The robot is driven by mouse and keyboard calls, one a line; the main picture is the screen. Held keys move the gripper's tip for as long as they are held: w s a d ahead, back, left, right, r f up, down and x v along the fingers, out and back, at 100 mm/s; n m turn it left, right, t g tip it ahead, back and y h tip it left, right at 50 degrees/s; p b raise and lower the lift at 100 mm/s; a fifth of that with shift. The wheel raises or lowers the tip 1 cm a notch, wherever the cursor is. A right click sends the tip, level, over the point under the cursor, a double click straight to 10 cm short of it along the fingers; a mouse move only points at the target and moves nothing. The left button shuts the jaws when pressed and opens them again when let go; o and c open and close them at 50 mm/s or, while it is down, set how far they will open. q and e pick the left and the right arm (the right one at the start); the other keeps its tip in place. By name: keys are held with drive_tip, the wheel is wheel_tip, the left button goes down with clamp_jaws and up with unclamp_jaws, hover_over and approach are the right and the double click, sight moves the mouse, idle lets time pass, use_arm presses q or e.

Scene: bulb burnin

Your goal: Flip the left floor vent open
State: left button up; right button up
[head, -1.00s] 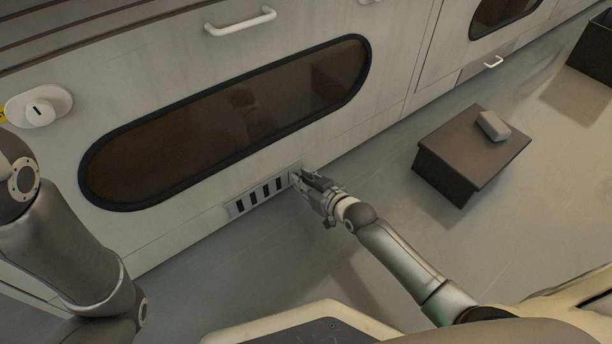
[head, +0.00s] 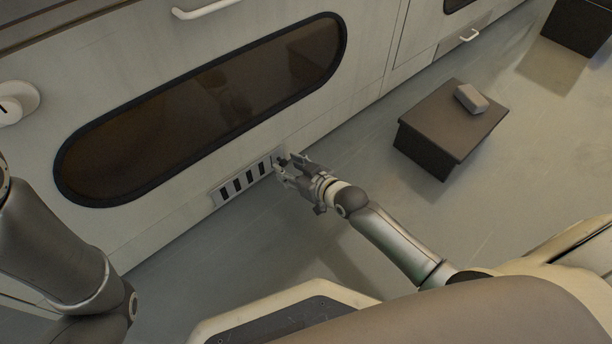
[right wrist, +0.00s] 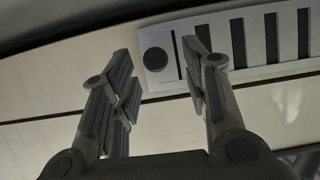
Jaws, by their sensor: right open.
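The left floor vent (head: 243,181) is a pale plate with several dark slots, low on the cabinet front in the head view. It also shows in the right wrist view (right wrist: 265,72), with a dark round knob (right wrist: 155,60) at its left end. My right gripper (head: 279,165) is at the vent's right end in the head view. In the right wrist view my right gripper (right wrist: 160,65) is open, its fingers apart with the knob between them in the picture. Whether the fingers touch the plate I cannot tell. Of my left arm only links show at the left edge; its gripper is out of view.
A long dark oval window (head: 205,105) sits above the vent. A dark low box (head: 445,125) with a small grey block (head: 471,98) on it stands on the floor to the right. Another dark box (head: 578,25) is at the upper right. The floor between is clear.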

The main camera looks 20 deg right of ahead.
drive_tip(key=v, duration=0.9)
drive_tip(key=shift+s+r, duration=0.15)
drive_tip(key=shift+s, duration=0.1)
